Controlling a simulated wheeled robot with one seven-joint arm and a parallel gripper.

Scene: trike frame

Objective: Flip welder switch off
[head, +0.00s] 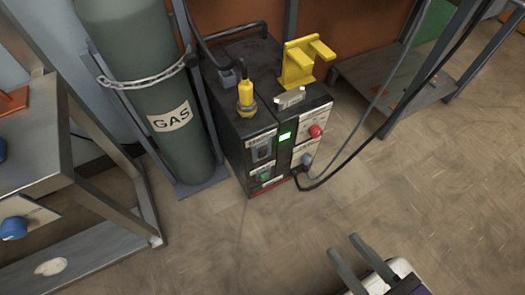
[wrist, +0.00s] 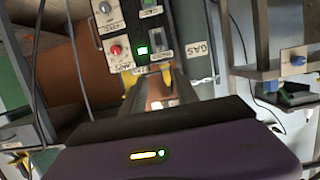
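The welder (head: 245,120) is a dark box on the floor, and its front panel also shows, turned over, at the top of the wrist view (wrist: 125,30). The panel's left column has a dark switch on a grey plate (head: 263,150) and a green switch (head: 265,176) below it. The labels are too small to read, so I cannot tell which is the welder switch. A lit green display (head: 285,136), a red knob (head: 316,131) and a grey knob (head: 307,160) are beside them. My gripper (head: 344,246) is open and empty, apart from the panel, at the lower right.
A chained green gas cylinder (head: 150,95) stands close left of the welder. A yellow holder (head: 300,62) is on top. A black cable (head: 385,130) runs from the panel's lower right. A metal table (head: 75,180) stands left; floor in front is clear.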

